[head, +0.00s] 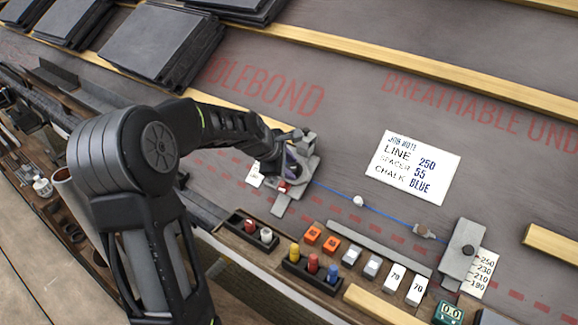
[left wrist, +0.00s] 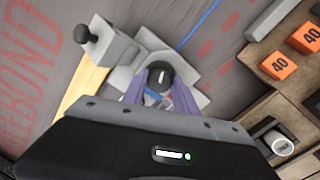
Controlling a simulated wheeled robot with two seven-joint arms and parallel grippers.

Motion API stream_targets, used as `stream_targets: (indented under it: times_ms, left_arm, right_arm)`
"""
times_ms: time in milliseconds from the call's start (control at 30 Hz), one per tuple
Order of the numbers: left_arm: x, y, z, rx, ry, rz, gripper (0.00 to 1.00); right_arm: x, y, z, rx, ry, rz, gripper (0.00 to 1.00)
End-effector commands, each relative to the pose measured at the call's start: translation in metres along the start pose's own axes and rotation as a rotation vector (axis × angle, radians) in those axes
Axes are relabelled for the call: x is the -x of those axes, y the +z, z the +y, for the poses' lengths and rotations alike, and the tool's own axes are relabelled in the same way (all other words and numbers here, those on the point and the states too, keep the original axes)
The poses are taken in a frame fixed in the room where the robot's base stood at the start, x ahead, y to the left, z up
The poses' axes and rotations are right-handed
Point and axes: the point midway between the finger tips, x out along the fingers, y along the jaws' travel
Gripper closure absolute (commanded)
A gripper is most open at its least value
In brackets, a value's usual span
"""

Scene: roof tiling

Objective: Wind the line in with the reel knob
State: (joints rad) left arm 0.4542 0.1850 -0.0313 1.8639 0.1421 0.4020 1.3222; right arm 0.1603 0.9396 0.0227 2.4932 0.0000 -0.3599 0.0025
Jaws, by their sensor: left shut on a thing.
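The grey reel unit (head: 305,158) stands on the dark roof membrane; in the left wrist view its grey base plate (left wrist: 150,42) shows. My left gripper (head: 289,166) is at the unit from the left. In the left wrist view its purple fingers (left wrist: 160,84) are shut on a round black knob (left wrist: 158,72) with a white mark. The blue line (head: 395,216) runs from the reel past a white bead (head: 358,201) to a small grey-brown piece (head: 424,231) near the grey end block (head: 461,257). The line also shows in the left wrist view (left wrist: 198,26). My right gripper is not in view.
A white job note (head: 415,168) lies above the line. Below it, a wooden board holds orange blocks (head: 312,233), white number blocks (head: 394,279) and a dark tray of coloured pegs (head: 313,270). Slates (head: 160,45) lie at the back.

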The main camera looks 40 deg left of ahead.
Motion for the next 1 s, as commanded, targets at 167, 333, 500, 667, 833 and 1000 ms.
stream_targets:
  times_ms: [167, 333, 500, 667, 833, 1000]
  left_arm:
    - [0.000, 0.000, 0.000, -0.114, -0.005, 0.001, 1.00]
    - [0.000, 0.000, -0.001, -0.259, -0.012, 0.000, 1.00]
    - [-0.001, 0.000, -0.001, -0.420, -0.018, 0.000, 1.00]
    - [-0.001, -0.001, -0.001, -0.571, -0.025, 0.000, 1.00]
    - [-0.001, -0.001, -0.001, -0.733, -0.031, 0.001, 1.00]
    - [-0.001, -0.001, -0.001, -0.894, -0.038, 0.001, 1.00]
  right_arm:
    - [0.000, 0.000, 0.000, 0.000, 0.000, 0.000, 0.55]
    - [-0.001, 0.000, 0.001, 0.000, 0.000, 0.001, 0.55]
    - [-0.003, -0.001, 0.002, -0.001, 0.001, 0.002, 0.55]
    - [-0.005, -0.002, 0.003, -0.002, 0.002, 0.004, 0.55]
    - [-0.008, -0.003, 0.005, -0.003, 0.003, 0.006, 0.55]
    - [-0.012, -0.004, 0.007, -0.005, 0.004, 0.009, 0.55]
